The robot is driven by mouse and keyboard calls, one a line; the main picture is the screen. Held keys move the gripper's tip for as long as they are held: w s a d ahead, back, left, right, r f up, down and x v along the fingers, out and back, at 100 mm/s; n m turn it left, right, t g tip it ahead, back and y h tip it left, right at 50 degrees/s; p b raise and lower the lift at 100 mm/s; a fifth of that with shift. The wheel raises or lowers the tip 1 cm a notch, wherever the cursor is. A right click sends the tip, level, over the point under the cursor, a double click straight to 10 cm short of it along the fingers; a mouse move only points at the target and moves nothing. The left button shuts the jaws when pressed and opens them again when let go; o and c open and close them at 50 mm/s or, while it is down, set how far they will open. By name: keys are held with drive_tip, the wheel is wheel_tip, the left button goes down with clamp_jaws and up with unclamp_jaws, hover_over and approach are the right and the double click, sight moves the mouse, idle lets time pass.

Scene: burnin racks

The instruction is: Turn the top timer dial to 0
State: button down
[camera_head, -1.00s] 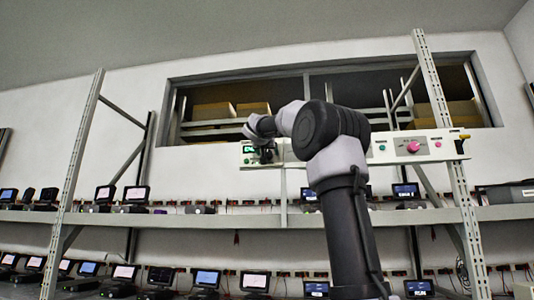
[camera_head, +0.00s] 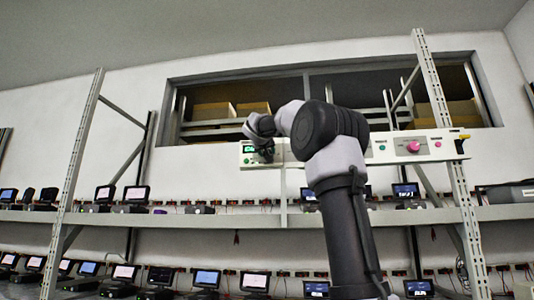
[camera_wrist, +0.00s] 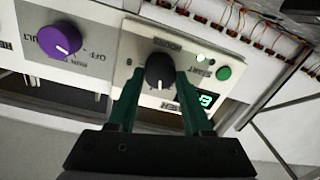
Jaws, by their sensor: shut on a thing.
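The timer dial (camera_wrist: 159,72) is a round black knob with a white pointer line, on a white panel (camera_wrist: 178,50) in the wrist view. My gripper (camera_wrist: 160,88) has its two green fingers closed on either side of the dial. In the head view my gripper (camera_head: 264,150) is at the left end of the white panel strip (camera_head: 440,147), and it hides the dial there. A green lit display (camera_wrist: 205,100) is beside the dial, partly cut off by a finger.
A purple knob (camera_wrist: 60,40) is on the neighbouring panel. A green button (camera_wrist: 223,73) and a small green light (camera_wrist: 200,58) are near the dial. A pink knob (camera_head: 413,147) is further right on the strip. Shelves with several small screens (camera_head: 135,195) stand below.

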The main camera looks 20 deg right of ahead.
drive_tip(key=n, duration=1.2)
drive_tip(key=shift+w+a+f, duration=0.1)
drive_tip(key=shift+a, duration=0.05)
drive_tip(key=shift+n, duration=0.4)
drive_tip(key=shift+c, duration=1.6)
unclamp_jaws()
drive_tip(key=v, duration=1)
drive_tip(key=shift+s+a, duration=0.25)
drive_tip(key=shift+a, duration=0.1)
